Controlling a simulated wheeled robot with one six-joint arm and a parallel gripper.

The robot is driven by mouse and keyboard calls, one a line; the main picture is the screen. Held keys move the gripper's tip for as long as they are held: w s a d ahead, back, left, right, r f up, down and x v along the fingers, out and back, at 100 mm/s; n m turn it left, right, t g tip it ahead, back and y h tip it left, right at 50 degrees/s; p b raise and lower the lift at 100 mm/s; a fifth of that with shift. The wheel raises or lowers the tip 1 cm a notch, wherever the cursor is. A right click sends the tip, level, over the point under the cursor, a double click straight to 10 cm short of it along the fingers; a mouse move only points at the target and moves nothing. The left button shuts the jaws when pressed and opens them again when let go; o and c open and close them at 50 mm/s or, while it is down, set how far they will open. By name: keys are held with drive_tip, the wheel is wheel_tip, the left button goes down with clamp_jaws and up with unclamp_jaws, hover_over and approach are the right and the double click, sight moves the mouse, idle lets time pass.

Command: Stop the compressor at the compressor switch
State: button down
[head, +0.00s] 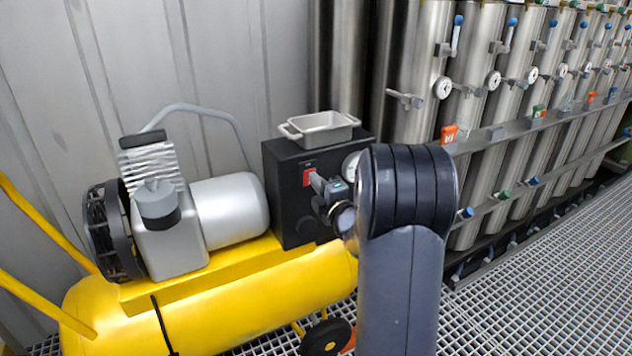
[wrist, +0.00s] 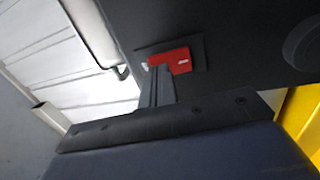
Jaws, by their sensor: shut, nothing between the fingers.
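The compressor switch is a small red rocker (head: 308,169) on the front of the black control box (head: 284,200) of the yellow compressor (head: 200,305). In the wrist view the red switch (wrist: 183,61) sits on a dark plate, with a small white mark at each side. My gripper (head: 315,179) is shut and empty. Its tips (wrist: 160,70) are at the switch and cover part of its lower left side in the wrist view. I cannot tell whether they touch it. My gripper also hides part of the switch in the head view.
A grey metal tray (head: 320,129) sits on top of the control box. A gauge (head: 350,166) on the box is partly hidden by my arm. Steel membrane vessels (head: 415,60) with valves and gauges stand to the right. The grating floor (head: 560,270) at right is clear.

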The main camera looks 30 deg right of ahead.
drive_tip(key=shift+w, duration=0.15)
drive_tip(key=r+g+p, duration=0.1)
drive_tip(key=g+p, duration=0.1)
drive_tip(key=p, duration=0.1)
drive_tip(key=shift+w+r, duration=0.35)
drive_tip(key=shift+w+a+f+b, duration=0.1)
drive_tip(key=shift+f+b, duration=0.05)
drive_tip(key=shift+b, duration=0.55)
